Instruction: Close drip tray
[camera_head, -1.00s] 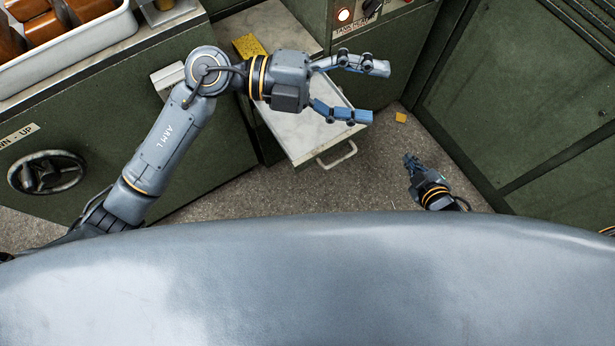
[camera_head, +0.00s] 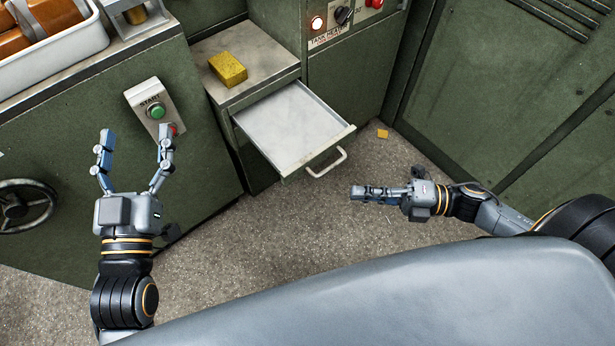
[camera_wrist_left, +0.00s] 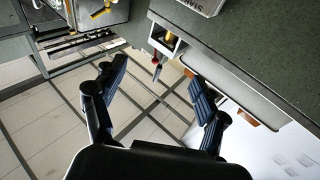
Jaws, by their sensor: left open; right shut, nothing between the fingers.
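The drip tray (camera_head: 290,122) is a shallow pale metal drawer, pulled out from a green cabinet in the head view. Its handle (camera_head: 327,162) is a light bar on the front, facing the lower right. My right gripper (camera_head: 354,192) is shut and empty above the floor, a little below and right of the handle and apart from it. My left gripper (camera_head: 135,137) is open and empty at the left, in front of the green machine side and well away from the tray. Its open fingers also show in the left wrist view (camera_wrist_left: 158,85), where I cannot make out the tray.
A yellow sponge-like block (camera_head: 228,68) lies on the cabinet top. A start button box (camera_head: 154,108) is just beyond my left fingers, and a handwheel (camera_head: 22,205) is at the left. A small yellow piece (camera_head: 382,134) lies on the floor.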

